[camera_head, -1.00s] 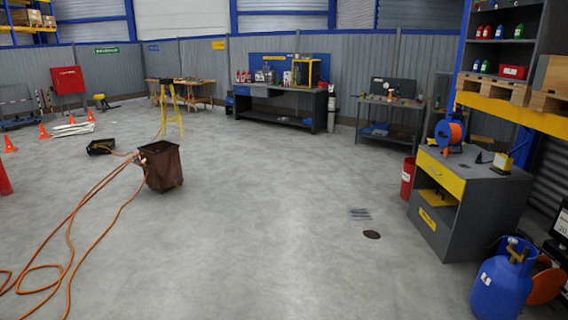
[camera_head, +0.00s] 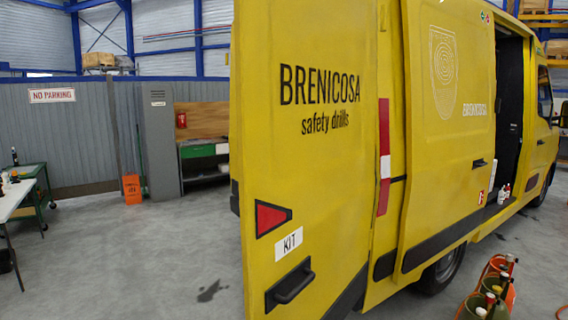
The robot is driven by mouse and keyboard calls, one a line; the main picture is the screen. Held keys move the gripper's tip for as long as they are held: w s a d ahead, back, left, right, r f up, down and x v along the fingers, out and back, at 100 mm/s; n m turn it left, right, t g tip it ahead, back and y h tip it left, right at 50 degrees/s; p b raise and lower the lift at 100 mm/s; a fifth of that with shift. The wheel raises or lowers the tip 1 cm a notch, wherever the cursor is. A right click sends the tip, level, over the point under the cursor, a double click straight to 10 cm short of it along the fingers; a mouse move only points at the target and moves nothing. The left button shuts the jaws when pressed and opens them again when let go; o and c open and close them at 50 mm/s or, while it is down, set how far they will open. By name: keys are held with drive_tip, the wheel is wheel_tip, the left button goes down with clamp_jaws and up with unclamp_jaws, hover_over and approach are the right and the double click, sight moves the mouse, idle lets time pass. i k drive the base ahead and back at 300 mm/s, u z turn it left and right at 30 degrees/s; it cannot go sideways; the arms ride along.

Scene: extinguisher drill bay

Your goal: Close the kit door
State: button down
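The kit door (camera_head: 330,190) is a tall yellow van door in the middle of the camera_head view. It carries BRENICOSA safety drills lettering, a red triangle reflector, a white KIT label (camera_head: 289,242) and a black handle (camera_head: 290,287) low near its left edge. Its outer face is turned towards me. It appears to stand out from the rear of the yellow van (camera_head: 445,130), swung open, with its free edge on the left. The rear opening and the door's inner side are hidden. My gripper is not in view.
The van's side doorway (camera_head: 508,110) is open at the right. Several extinguishers (camera_head: 492,290) stand on the floor at lower right. An orange sign (camera_head: 132,189) and a grey cabinet (camera_head: 158,140) stand behind left; a table (camera_head: 20,190) is at far left.

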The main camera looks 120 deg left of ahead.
sight(306, 83)
drive_tip(key=u, duration=3.7)
drive_tip(key=i, duration=1)
drive_tip(key=k, duration=0.5)
drive_tip(key=u, duration=2.1)
drive_tip(key=k, duration=1.05)
drive_tip(key=u, duration=0.05)
